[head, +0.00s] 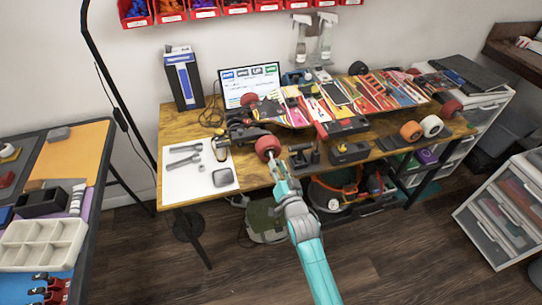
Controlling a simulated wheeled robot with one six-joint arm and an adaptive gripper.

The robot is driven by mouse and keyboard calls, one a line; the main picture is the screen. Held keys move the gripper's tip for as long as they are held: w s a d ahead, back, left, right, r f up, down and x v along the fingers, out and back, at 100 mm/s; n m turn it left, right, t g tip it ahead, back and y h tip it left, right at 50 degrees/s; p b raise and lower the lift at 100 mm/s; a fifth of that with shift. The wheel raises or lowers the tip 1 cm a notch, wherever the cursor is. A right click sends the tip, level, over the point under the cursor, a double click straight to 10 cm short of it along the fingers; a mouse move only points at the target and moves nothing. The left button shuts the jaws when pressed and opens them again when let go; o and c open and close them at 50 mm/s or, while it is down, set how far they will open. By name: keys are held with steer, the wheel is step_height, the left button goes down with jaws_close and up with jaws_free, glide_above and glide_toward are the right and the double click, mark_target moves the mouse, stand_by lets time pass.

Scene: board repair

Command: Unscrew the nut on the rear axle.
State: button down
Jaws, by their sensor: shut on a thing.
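A skateboard (310,106) with a multicoloured graphic lies along the wooden table. Its near left red wheel (267,146) faces me at the table's front edge. My gripper (274,164) is at the near, outer side of this wheel, at the axle end. Its fingers are shut and point up toward the wheel. The nut is too small to make out and is hidden at the fingertips. Another red wheel (249,99) shows behind, on the same end of the board.
A white mat (183,184) with wrenches and a grey square tray lies left of the wheel. Black fixtures (303,156) stand close on the right. Loose orange (411,131) and white (432,126) wheels sit farther right. A laptop (249,82) and blue box (183,78) stand behind.

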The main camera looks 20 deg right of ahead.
steer(key=shift+s+r, duration=1.85)
steer(key=shift+r, duration=0.25)
